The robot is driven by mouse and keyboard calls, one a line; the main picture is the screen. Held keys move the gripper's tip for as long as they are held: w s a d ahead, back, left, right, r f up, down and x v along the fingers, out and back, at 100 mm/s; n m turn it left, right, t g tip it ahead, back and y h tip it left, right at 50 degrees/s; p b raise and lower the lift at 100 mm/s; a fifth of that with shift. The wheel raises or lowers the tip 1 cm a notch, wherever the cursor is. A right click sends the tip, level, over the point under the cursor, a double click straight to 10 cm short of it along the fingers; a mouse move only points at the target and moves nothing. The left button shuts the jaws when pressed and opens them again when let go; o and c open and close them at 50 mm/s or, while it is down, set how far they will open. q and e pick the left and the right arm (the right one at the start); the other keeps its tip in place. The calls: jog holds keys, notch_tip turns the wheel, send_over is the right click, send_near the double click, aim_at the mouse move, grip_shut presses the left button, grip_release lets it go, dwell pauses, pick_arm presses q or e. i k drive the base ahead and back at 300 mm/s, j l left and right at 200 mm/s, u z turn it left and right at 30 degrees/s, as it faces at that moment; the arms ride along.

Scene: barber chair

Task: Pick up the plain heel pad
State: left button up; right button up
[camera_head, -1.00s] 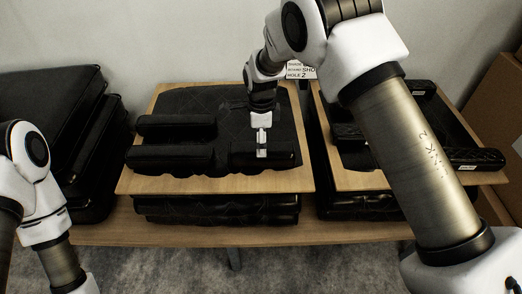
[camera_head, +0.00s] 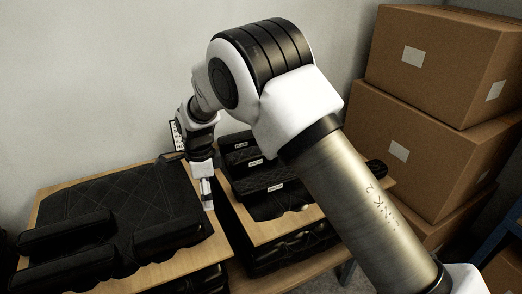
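Several black pads without visible labels lie on the left wooden board: a back-left pad (camera_head: 66,231), a front-left pad (camera_head: 65,270) and a front-right pad (camera_head: 172,241). I cannot tell which is the heel pad. On the right stack are black pads with white labels, one at the back (camera_head: 238,146) and one in front (camera_head: 275,187). My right gripper (camera_head: 208,203) points down near the right edge of the left board, above and right of the front-right pad. No pad shows in it. Its finger opening is too small to tell. My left gripper is out of view.
A large quilted black cushion (camera_head: 115,198) lies on the left wooden board (camera_head: 210,250). The right wooden board (camera_head: 262,235) stands beside it across a narrow gap. Cardboard boxes (camera_head: 420,130) are stacked at the right. My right arm covers part of the right stack.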

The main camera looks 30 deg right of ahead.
aim_at(234, 141)
jog(key=z, duration=0.8)
